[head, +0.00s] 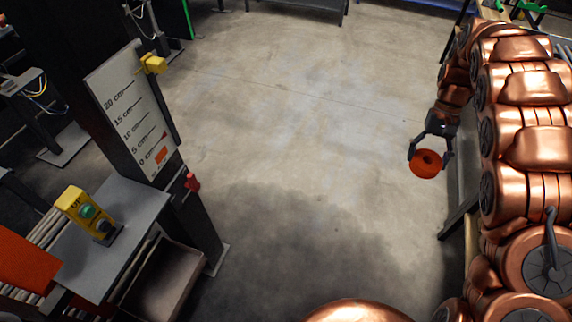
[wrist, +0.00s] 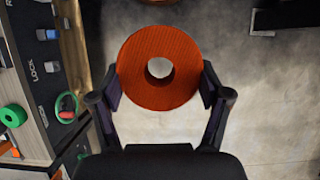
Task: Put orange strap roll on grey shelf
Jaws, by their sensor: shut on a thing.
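The orange strap roll (head: 426,164) is a thick ring with a round hole. In the head view my gripper (head: 430,155) holds it at the right, above the concrete floor. In the wrist view the roll (wrist: 158,69) sits between the two fingers of my gripper (wrist: 160,88), which press on its left and right sides. A small grey shelf (head: 146,205) juts out at the left of the head view, below a white height scale. I cannot tell whether this is the task's grey shelf.
A yellow button box (head: 86,212) stands on that shelf. A post with a centimetre scale (head: 135,110) rises behind it. In the wrist view a panel at left carries a green roll (wrist: 13,115) and switches. The floor (head: 300,110) between is clear.

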